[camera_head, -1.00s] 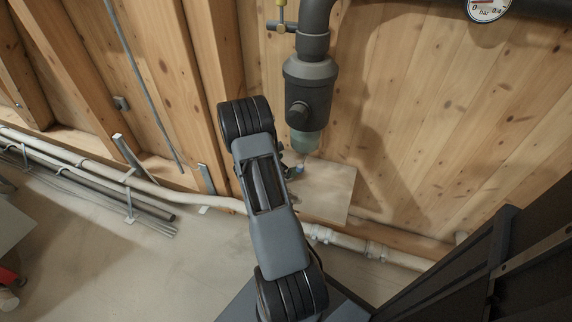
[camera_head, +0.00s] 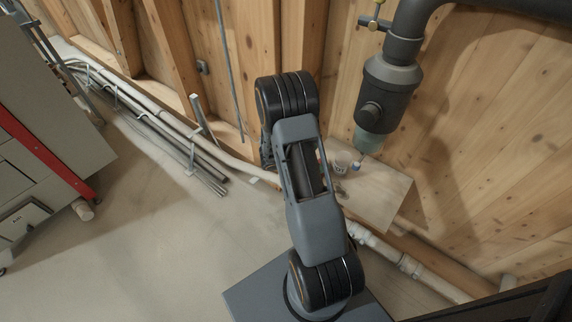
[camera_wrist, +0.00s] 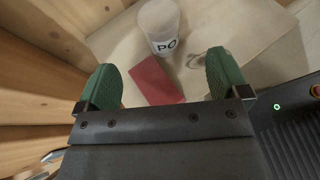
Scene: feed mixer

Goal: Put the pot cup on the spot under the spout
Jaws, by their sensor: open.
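The pot cup (camera_wrist: 160,28), a pale cup with the dark letters "PO" showing, stands upright on a light wooden shelf (camera_wrist: 245,30) in the wrist view. A small white cup (camera_head: 341,161), apparently the same one, shows in the head view just left of the spout. The translucent spout (camera_head: 368,141) hangs below a dark pipe fitting over the shelf. My gripper (camera_wrist: 162,76) is open, with its green fingertips apart and empty. The cup is beyond the fingertips, between their lines. In the head view my arm hides the gripper. The spot under the spout is not clearly visible.
A flat red object (camera_wrist: 155,80) lies on the shelf between my fingers and the cup. A small blue-and-white item (camera_head: 356,166) is below the spout. Pale pipes (camera_head: 395,258) run along the wooden wall. A grey cabinet (camera_head: 45,130) stands at left, with open floor between.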

